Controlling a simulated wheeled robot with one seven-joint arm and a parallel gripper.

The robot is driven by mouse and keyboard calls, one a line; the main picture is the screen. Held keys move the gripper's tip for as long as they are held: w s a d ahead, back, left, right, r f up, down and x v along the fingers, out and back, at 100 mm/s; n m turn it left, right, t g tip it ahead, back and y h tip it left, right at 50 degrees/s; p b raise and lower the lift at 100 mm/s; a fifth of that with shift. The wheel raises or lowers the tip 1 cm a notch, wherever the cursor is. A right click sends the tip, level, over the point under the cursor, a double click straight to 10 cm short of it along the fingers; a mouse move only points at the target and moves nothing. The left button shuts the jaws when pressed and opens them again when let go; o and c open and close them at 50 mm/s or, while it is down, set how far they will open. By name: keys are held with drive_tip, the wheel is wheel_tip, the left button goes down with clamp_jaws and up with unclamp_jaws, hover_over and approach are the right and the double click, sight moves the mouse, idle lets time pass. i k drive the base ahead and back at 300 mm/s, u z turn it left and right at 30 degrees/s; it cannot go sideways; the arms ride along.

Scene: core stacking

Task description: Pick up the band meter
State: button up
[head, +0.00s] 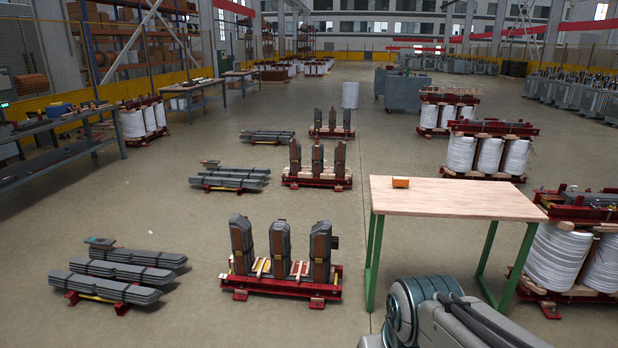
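A small orange box-shaped object (400,183), which looks like the band meter, lies on the wooden top of a table (455,200) with green legs. It sits near the table's far left corner, and nothing touches it. My arm shows at the bottom right of the head view, in front of the table's near edge. My gripper is outside the picture, so its state and its distance from the orange object do not show.
Red-framed core stands (281,284) with upright dark blocks stand left of the table. Stacked grey laminations (118,274) lie farther left. White-wrapped coils (558,258) on red frames stand close to the table's right. Open floor (360,140) lies behind the table.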

sight(399, 183)
drive_tip(key=z, duration=0.05)
drive_tip(key=i, duration=1.6)
drive_tip(key=z, duration=0.6)
drive_tip(key=i, duration=2.05)
drive_tip(key=z, duration=0.3)
